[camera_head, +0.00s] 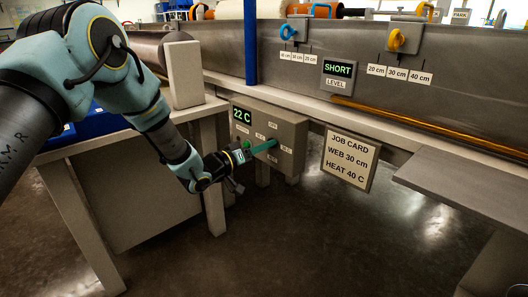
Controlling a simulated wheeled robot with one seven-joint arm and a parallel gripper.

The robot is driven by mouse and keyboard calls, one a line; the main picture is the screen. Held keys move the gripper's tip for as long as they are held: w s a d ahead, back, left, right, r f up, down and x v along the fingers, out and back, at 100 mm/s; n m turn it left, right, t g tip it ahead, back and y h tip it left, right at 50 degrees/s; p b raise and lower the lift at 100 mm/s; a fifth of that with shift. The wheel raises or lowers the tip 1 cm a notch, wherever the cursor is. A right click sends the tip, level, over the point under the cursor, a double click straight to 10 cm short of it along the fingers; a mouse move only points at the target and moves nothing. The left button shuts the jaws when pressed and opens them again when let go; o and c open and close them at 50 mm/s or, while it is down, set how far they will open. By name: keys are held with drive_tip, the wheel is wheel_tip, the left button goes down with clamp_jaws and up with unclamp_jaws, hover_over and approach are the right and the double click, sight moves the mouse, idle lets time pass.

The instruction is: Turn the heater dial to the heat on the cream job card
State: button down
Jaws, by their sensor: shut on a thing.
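The cream job card (348,160) hangs below the bath's front ledge, right of the heater box. It reads WEB 30 cm and HEAT 40 C. The grey heater box (290,138) has a lit display (242,115) showing 22 C and small labels around its dial, too small to read surely. The green dial handle (264,147) sticks out from the box's front. My gripper (244,155) comes from the left and is shut on this green handle. Its fingers are small in view, and they hide the handle's near end.
A pale bench (130,130) stands left under my arm. A grey shelf (470,184) juts out at right. The floor in front is clear.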

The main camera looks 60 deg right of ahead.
drive_tip(key=m+b, duration=2.2)
drive_tip(key=m, duration=0.2)
drive_tip(key=shift+f, duration=0.1)
drive_tip(key=shift+m, duration=0.4)
drive_tip(key=shift+c, duration=2.4)
unclamp_jaws()
drive_tip(key=p+v, duration=0.2)
drive_tip(key=v, duration=0.9)
drive_tip(key=shift+d, duration=0.1)
